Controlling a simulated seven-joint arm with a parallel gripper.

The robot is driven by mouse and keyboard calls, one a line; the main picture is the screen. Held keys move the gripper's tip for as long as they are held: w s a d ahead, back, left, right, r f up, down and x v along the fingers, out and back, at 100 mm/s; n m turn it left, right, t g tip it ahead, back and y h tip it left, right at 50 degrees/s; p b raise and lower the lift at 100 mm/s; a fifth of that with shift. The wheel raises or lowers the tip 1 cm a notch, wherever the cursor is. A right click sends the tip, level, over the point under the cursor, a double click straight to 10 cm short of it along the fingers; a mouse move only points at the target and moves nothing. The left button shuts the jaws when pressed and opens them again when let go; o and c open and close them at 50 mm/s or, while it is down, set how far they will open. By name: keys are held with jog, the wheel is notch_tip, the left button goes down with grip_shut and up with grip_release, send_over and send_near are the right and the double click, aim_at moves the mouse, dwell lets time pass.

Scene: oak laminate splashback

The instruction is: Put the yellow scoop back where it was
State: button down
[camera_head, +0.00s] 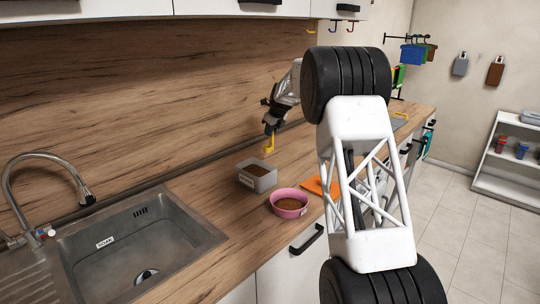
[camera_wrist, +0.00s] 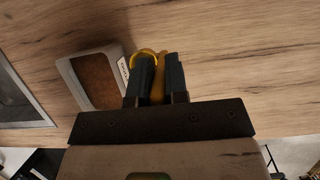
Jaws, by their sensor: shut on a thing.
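The yellow scoop (camera_head: 268,145) hangs from my gripper (camera_head: 271,127), just above and a little beyond a grey container (camera_head: 258,182) of brown contents. In the wrist view the yellow scoop (camera_wrist: 146,53) shows between the two dark fingers of my gripper (camera_wrist: 158,70), which is shut on it. The scoop's lower end lies near the rim of the grey container (camera_wrist: 72,72) in that view, but apart from the counter as far as the head view shows. A pink bowl (camera_head: 289,204) with brown contents stands on the counter in front of the grey container.
A sink (camera_head: 130,245) with a tap (camera_head: 45,165) lies to the left. An orange cloth (camera_head: 318,186) lies right of the bowl, partly behind my arm. Coloured hooks (camera_head: 333,27) hang under the upper cabinet. Bare wooden counter (camera_head: 215,185) lies between sink and container.

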aim_at(270, 142)
jog(key=shift+f, duration=2.3)
jog(key=shift+f, duration=1.85)
jog(key=shift+f, duration=0.1)
jog(key=c, duration=1.1)
grip_release()
jog(key=shift+v, duration=6.05)
